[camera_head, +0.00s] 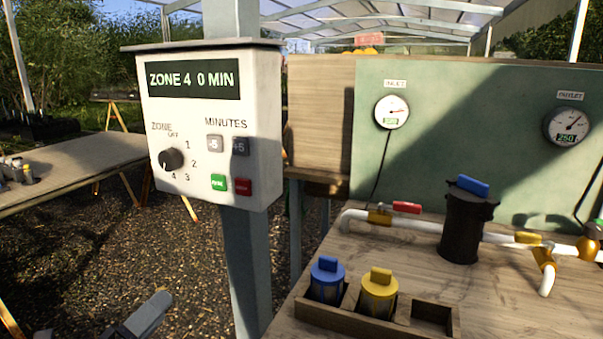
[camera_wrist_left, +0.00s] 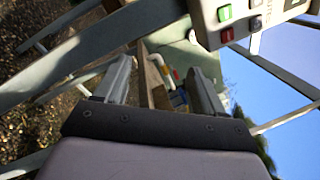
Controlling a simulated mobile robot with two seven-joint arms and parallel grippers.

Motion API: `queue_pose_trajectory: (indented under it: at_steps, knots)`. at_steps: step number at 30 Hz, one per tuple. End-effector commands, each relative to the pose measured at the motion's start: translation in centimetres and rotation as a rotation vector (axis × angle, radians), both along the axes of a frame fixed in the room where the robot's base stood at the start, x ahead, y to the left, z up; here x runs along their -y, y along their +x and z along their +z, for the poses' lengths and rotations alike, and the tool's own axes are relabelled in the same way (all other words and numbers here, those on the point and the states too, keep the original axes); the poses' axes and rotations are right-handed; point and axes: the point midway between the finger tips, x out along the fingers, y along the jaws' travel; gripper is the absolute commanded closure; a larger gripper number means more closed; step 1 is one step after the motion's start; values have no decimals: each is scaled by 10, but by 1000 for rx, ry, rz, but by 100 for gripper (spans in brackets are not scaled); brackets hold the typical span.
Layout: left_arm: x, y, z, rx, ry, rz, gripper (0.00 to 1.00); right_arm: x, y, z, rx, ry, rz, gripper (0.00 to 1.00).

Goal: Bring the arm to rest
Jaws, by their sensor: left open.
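My left gripper (camera_head: 140,318) shows at the bottom left of the head view, low over the gravel, only partly in frame. In the left wrist view its two fingers (camera_wrist_left: 163,88) stand wide apart with nothing held between them. No right gripper shows in either view. A white control box (camera_head: 210,125) on a grey post stands above and to the right of the left gripper, apart from it. Its display reads "ZONE 4 0 MIN". The box also shows at the top right of the left wrist view (camera_wrist_left: 240,15).
A wooden bench (camera_head: 500,300) at right carries a black canister (camera_head: 466,225), white pipes with valves, and a wooden holder with blue-capped (camera_head: 327,280) and yellow-capped (camera_head: 379,292) cartridges. A green panel (camera_head: 450,140) bears two gauges. Another table (camera_head: 75,165) stands at left. Gravel between is open.

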Motion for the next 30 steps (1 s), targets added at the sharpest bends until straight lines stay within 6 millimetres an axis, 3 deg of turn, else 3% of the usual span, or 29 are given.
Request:
queue_pose_trajectory:
  at_steps: [1,6,9,12,15,18,30]
  knots:
    - [-2,-8,-19,-154,-205,32,31,1,-2,14,-3,-2,-2,57]
    - [-2,-54,-106,-628,-911,207,31,5,-4,34,-7,-7,-11,57]
    - [5,-94,-152,-844,-1288,350,31,8,-4,44,-5,-10,-18,57]
    - [15,-132,-184,-988,-1589,487,31,10,-3,51,0,-13,-23,57]
    - [24,-160,-203,-1068,-1789,591,31,11,-5,53,-6,-16,-23,57]
    - [29,-174,-213,-1103,-1890,647,31,12,-6,51,-12,-17,-23,57]
    - [30,-177,-215,-1110,-1914,657,31,11,-6,50,-12,-17,-22,57]
